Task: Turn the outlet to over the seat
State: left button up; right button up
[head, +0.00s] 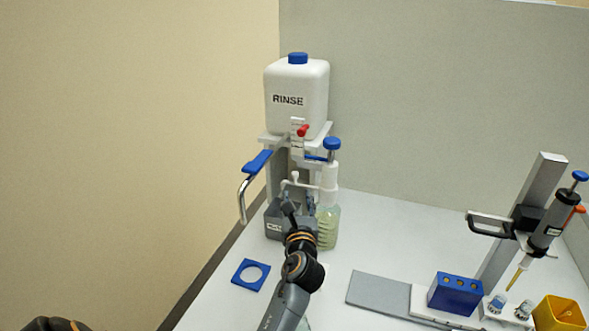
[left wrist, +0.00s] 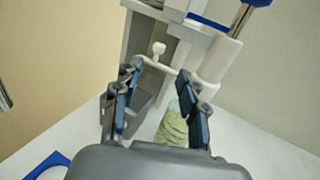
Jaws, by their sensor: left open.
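A white outlet tube (head: 300,184) with a small upright knob sticks out to the left from the white dispenser (head: 329,178) on a bottle of pale green liquid (head: 327,228). In the left wrist view the outlet tube (left wrist: 172,70) runs across just beyond my fingertips. A blue square seat with a round hole (head: 240,277) lies flat on the table, left of and nearer than the dispenser; its edge shows in the left wrist view (left wrist: 47,163). My left gripper (head: 298,203) is open, one finger on each side, and seems empty. Contact with the tube cannot be told. My right gripper is not in view.
A white RINSE tank (head: 297,97) stands behind, with a blue-handled metal spout (head: 243,198) at its left. A grey block (head: 273,222) sits beside the bottle. At right are a pipette stand (head: 507,228), blue rack (head: 455,294) and yellow bin (head: 558,315).

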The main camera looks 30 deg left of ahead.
aim_at(295, 175)
pick_arm(q)
jog(key=x, duration=1.1)
jog(key=shift+w+a, duration=0.15)
jog(key=shift+w, duration=0.05)
jog(key=shift+w+a, duration=0.2)
jog(key=shift+w, duration=0.1)
jog(key=shift+c, duration=0.9)
grip_shut()
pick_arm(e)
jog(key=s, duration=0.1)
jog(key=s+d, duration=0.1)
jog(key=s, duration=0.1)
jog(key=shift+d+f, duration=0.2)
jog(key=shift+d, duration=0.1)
